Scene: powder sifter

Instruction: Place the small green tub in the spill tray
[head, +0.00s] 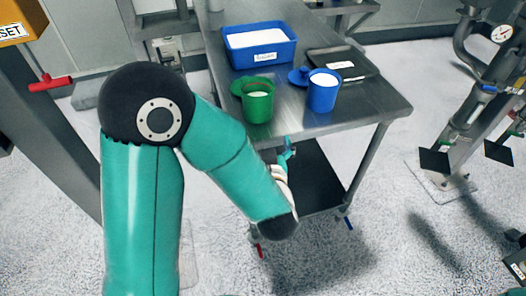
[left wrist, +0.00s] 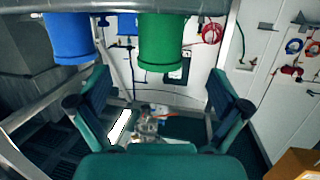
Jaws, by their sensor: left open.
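The small green tub (head: 258,106) stands upright on the steel table near its front edge, open, with pale powder inside. The tub also shows at the top of the left wrist view (left wrist: 162,45). A dark flat tray with a white label (head: 350,66), which looks like the spill tray, lies at the back right of the table. My left gripper (head: 287,152) is at the front edge, below and slightly right of the green tub, partly hidden by my arm. In the left wrist view its fingers (left wrist: 160,92) are wide apart with nothing between them. My right gripper is not in view.
A blue tub (head: 322,97) with powder stands right of the green one, its blue lid (head: 298,77) beside it. A blue bin (head: 259,54) stands behind. The table's front right corner (head: 395,104) is bare. Machinery with a gauge (head: 501,33) stands at right.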

